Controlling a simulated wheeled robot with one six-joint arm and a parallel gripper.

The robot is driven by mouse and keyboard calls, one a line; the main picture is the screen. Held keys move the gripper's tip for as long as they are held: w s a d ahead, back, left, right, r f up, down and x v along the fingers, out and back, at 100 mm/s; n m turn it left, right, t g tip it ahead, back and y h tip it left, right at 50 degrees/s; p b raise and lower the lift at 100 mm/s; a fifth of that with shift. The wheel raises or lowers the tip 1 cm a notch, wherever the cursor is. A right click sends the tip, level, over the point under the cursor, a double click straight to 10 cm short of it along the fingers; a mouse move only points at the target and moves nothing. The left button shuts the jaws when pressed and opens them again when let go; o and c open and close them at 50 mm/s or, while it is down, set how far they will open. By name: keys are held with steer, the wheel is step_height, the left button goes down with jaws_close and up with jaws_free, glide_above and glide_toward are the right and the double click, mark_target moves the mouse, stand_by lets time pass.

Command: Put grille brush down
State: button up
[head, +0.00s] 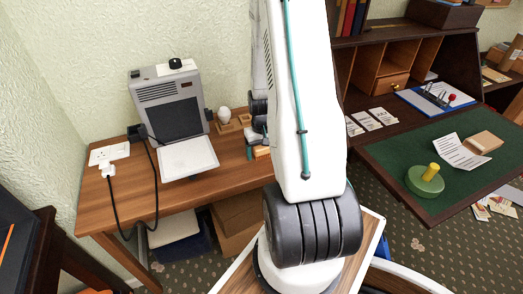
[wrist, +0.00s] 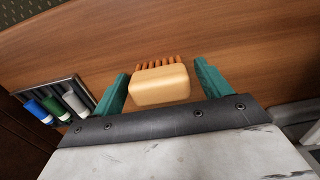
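The grille brush (wrist: 160,85) shows in the wrist view as a tan block with a row of orange bristles along its far side. It is over the brown wooden desk top (wrist: 225,38). My gripper (wrist: 161,68) has its two teal fingers on either side of the block, with a narrow gap visible beside it, wider on the right. The fingers look open around the brush. In the head view my arm hides most of the gripper, and a small orange-tan piece (head: 262,152) shows beside it, low over the desk (head: 120,200).
A dark tray (wrist: 50,92) with blue, green and white cylinders lies left of the brush. In the head view a grey device (head: 172,100), a white socket strip (head: 109,153) and a pale egg-shaped object (head: 225,114) stand on the desk. A black cable hangs over its front edge.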

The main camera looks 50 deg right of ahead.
steer(key=shift+r, duration=0.1)
step_height(320, 180, up, 12)
steer(key=shift+f, duration=0.15)
steer(key=a+r+n, duration=0.3)
steer(key=a+r, duration=1.2)
steer(key=a, duration=0.1)
steer(key=s+a+r+n, duration=0.1)
steer(key=s+a+r, duration=0.3)
steer(key=s+a, duration=0.2)
steer(key=s+a+r+n+t, duration=0.1)
steer(key=s+a+r+n, duration=0.1)
steer(key=s+a, duration=0.5)
steer(key=shift+a+r, duration=0.8)
steer(key=shift+r, duration=0.05)
steer(key=shift+o, duration=0.4)
